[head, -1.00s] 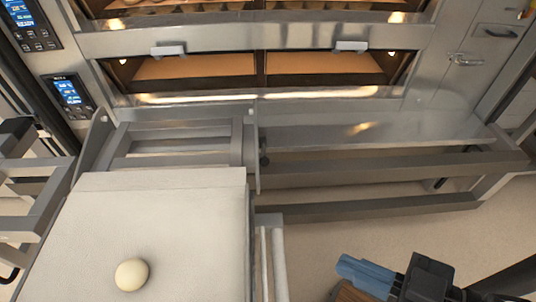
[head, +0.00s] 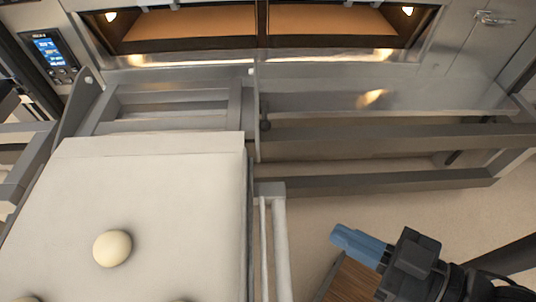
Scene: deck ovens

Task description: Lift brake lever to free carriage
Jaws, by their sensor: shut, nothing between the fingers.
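The carriage (head: 252,218) carries a pale cloth-covered board (head: 165,190) with a round dough ball (head: 112,248) on it. No other lever is clear. My gripper (head: 340,237), with blue fingers, is shut and empty at the lower right. It is apart from the carriage, to the right of its pale side rails.
The deck oven (head: 320,75) with a lit chamber stands at the back, a control panel (head: 52,58) at its left. Grey horizontal beams (head: 390,182) run below it on the right. Open floor shows between carriage and gripper.

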